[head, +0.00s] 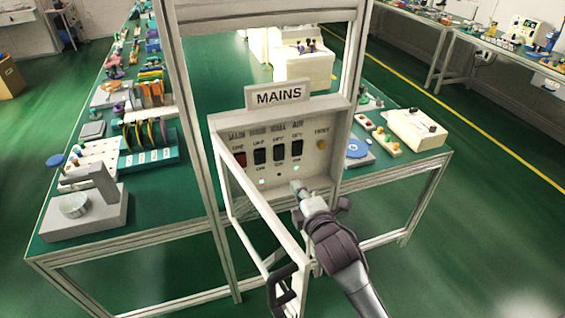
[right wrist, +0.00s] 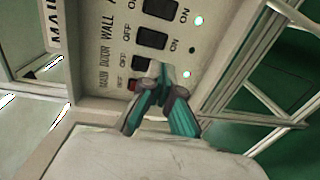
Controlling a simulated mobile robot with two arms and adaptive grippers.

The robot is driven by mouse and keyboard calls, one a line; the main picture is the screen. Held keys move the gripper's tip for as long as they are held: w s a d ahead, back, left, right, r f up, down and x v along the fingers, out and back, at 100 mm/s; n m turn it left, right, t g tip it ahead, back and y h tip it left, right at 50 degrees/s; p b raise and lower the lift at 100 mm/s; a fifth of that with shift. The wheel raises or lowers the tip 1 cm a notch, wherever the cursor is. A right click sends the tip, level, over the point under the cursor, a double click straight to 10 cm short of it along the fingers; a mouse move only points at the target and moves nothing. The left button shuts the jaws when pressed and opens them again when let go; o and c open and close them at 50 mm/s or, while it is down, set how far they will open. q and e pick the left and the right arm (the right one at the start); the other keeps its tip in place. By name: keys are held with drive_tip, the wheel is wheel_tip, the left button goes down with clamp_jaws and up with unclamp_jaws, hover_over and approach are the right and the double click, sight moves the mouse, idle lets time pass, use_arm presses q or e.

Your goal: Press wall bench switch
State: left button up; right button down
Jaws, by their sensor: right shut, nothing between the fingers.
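An open panel box (head: 330,172) under a MAINS sign (head: 279,95) stands on a post frame. Its row holds a red MAIN switch (head: 240,159), a second black switch (head: 260,156), the black WALL switch (head: 279,151) and a black AUX switch (head: 297,148). The WALL switch shows in the right wrist view (right wrist: 152,38), its lamp (right wrist: 193,47) dark; the lamps on either side glow. My right gripper (head: 301,189) is shut and empty, before the panel's lower part, below the switches. Contact cannot be told. In the right wrist view its fingers (right wrist: 160,92) partly cover the red switch. My left gripper is out of view.
The panel's swung-open door (head: 232,189) reaches towards me on the left, with a black handle (head: 283,290) low down. A yellow button (head: 322,144) sits right of the switches. A green bench (head: 180,200) with several tools stands behind. Open green floor lies on the right.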

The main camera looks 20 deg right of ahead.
sight(280, 159)
drive_tip(key=w, duration=0.4)
drive_tip(key=w+f+p, duration=0.1)
drive_tip(key=w, duration=0.2)
drive_tip(key=w+p, duration=0.1)
drive_tip(key=w, duration=0.3)
drive_tip(key=shift+w+a+f, duration=0.25)
drive_tip(key=shift+w, duration=0.1)
drive_tip(key=shift+w+f+b, duration=0.1)
drive_tip(key=shift+f+b, duration=0.05)
drive_tip(key=shift+b, duration=0.3)
drive_tip(key=shift+w+b, duration=0.1)
drive_tip(key=shift+b, duration=0.2)
